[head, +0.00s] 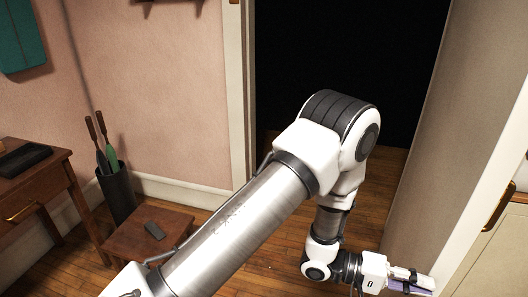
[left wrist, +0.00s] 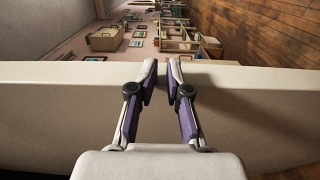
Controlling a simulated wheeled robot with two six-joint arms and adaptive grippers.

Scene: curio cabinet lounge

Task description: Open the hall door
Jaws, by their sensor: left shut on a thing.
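The hall door (head: 455,130) is a tall beige panel with a pale edge, at the right of the head view. It stands at an angle to a dark open doorway (head: 345,50). My left gripper (head: 422,283) is low beside the door's near edge. In the left wrist view its purple-padded fingers (left wrist: 161,80) lie close together against a cream slab (left wrist: 55,105), which looks like the door. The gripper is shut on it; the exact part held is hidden. My right gripper is in neither view.
A small wooden table (head: 125,245) with a dark object, an umbrella stand (head: 117,195) and a desk (head: 35,185) stand at the left. A bronze handle (head: 498,207) on a cream panel is at the far right. Bare wooden floor shows in the doorway.

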